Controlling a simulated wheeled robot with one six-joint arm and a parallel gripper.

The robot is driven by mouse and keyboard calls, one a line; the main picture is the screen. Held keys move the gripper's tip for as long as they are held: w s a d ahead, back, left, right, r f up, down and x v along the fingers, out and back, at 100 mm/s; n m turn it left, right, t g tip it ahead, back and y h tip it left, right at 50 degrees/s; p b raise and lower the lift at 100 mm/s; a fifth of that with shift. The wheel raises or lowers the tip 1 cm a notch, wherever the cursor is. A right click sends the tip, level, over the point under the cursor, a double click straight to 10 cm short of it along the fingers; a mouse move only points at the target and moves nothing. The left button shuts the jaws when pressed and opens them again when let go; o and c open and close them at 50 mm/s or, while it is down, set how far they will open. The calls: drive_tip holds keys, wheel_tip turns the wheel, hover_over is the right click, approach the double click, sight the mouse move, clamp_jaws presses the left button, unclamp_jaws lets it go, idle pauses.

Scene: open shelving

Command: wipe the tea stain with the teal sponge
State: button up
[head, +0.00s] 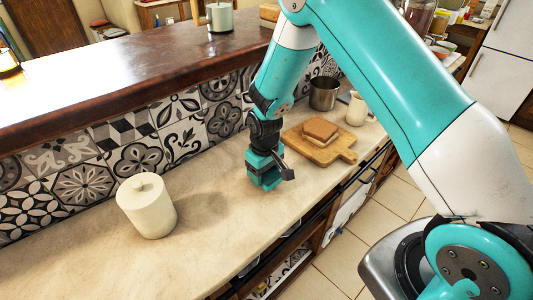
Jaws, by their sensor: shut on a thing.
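My gripper (270,174) points down at the pale stone counter, in the middle of the head view. It is shut on the teal sponge (267,182), which shows as a small teal block low between the jaws, at or very near the counter surface. The gripper and wrist hide much of it, and its colour blends with my arm. A faint brownish darker patch (203,207) lies on the counter between the white canister and my gripper; I cannot tell whether it is the tea stain or shadow.
The white lidded canister (147,206) stands left of my gripper. The tiled wall (140,155) and raised wooden ledge (120,70) bound the back.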

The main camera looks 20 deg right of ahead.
drive_tip(key=shift+d+r+p, duration=0.25)
drive_tip(key=shift+r+p, duration=0.3)
drive_tip(key=shift+r, duration=0.3)
drive_tip(key=shift+r+p, duration=1.3)
drive_tip(key=shift+r, duration=0.6)
